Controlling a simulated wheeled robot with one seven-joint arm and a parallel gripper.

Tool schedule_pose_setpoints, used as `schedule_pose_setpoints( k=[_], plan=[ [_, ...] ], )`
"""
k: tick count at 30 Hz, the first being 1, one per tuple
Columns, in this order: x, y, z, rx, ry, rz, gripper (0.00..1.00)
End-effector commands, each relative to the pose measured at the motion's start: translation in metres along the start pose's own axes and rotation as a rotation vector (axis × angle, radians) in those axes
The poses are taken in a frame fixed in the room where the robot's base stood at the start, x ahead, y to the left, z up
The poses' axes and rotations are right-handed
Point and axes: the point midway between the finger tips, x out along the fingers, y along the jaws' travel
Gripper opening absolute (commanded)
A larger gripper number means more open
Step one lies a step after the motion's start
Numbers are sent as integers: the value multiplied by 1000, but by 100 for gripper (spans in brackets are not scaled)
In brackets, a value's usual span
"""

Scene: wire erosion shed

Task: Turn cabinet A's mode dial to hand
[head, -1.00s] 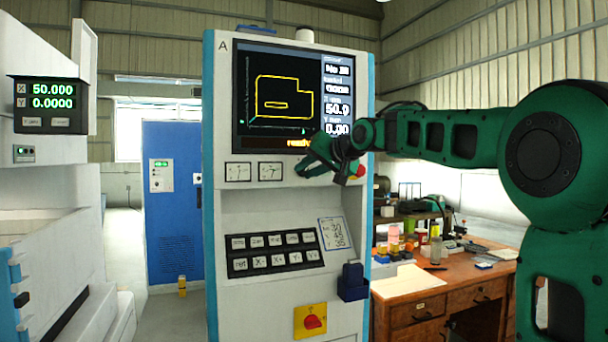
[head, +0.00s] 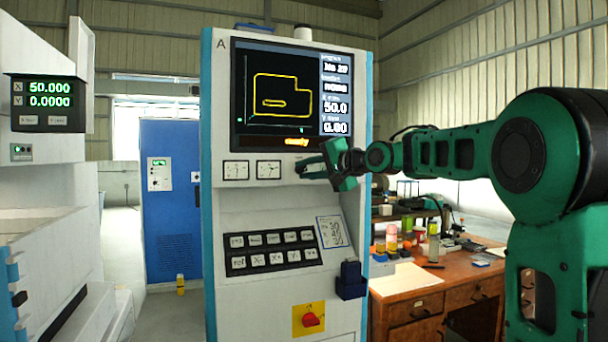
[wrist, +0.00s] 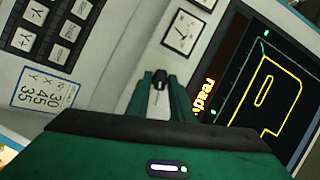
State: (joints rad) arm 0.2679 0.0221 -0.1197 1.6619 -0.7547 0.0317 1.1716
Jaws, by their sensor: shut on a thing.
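Cabinet A (head: 285,205) is a pale grey console with blue edges and the letter A at its top left. My gripper (head: 309,168) is at its front, just below the screen and right of two small gauges. In the wrist view, the green fingers of my gripper (wrist: 160,84) are closed around a small black knob, the mode dial (wrist: 160,76), on the pale panel. The fingers hide the dial in the head view. Its pointer and any position labels cannot be made out.
The screen (head: 280,95) is close above my gripper. A wooden desk (head: 415,305) with several items stands right of the cabinet.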

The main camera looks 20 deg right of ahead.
Motion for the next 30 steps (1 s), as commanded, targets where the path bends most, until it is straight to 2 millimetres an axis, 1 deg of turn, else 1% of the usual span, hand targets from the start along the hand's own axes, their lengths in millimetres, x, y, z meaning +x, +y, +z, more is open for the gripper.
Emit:
schedule_pose_setpoints(
  k=[1, 13, 14, 15, 25, 28, 30],
  plan=[
    [0, 3, -1, 7, 1, 4, 0],
    [0, 4, -1, 12, 2, 4, 0],
    [0, 4, -1, 12, 2, 4, 25],
    [0, 4, -1, 11, 2, 4, 32],
    [-2, 2, -1, 9, 2, 0, 32],
    [-10, 1, -1, 9, 3, 0, 32],
    [-20, 2, -1, 10, 3, 0, 32]
  ],
)
